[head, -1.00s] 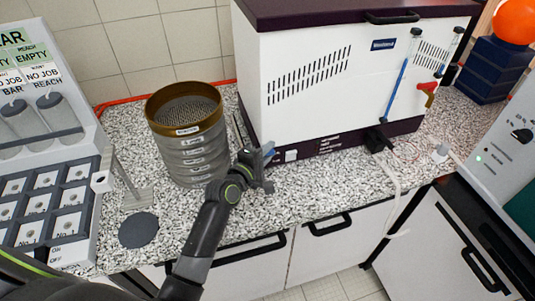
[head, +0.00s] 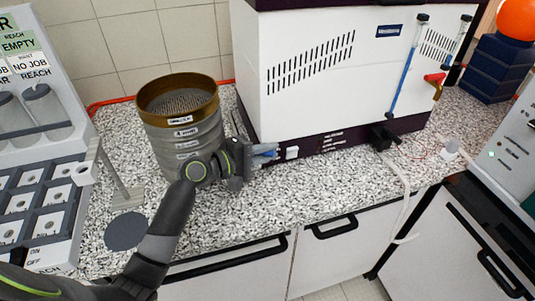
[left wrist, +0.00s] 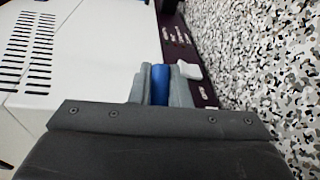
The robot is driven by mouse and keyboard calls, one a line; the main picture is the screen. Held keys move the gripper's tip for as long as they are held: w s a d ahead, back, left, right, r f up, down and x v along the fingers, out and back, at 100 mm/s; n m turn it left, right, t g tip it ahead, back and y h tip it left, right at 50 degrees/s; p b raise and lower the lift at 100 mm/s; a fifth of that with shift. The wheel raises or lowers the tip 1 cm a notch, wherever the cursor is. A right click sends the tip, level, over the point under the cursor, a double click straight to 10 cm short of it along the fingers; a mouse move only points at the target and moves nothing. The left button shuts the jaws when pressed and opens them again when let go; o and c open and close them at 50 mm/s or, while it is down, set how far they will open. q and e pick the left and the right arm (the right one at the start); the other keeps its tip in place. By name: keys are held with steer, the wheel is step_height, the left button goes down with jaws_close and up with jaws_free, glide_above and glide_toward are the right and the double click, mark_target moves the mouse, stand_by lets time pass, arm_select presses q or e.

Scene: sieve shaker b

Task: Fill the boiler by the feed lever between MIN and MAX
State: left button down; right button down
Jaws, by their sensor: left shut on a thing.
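The boiler is a white cabinet (head: 345,80) with a dark base, standing on the counter. My left gripper (head: 262,153) is at the left end of that base. In the left wrist view its fingers are shut on a blue lever (left wrist: 160,82), one finger on each side. No lettering shows that this is the feed lever. A slanted sight tube (head: 402,78) on the cabinet front holds blue over much of its length; MIN and MAX marks are too small to read. A second tube (head: 457,48) stands to its right. My right gripper is not in view.
A red-handled tap (head: 435,82) sits between the tubes. A white switch (head: 292,152) is just right of my gripper. A sieve stack (head: 185,135) stands close behind my left arm. A grey disc (head: 126,231) lies near the counter's front edge.

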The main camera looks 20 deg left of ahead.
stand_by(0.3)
arm_select(q)
steer(key=c, duration=1.4)
jaws_free()
steer(key=shift+s+a, duration=0.1)
steer(key=shift+b+v, duration=1.2)
steer(key=shift+v, duration=4.7)
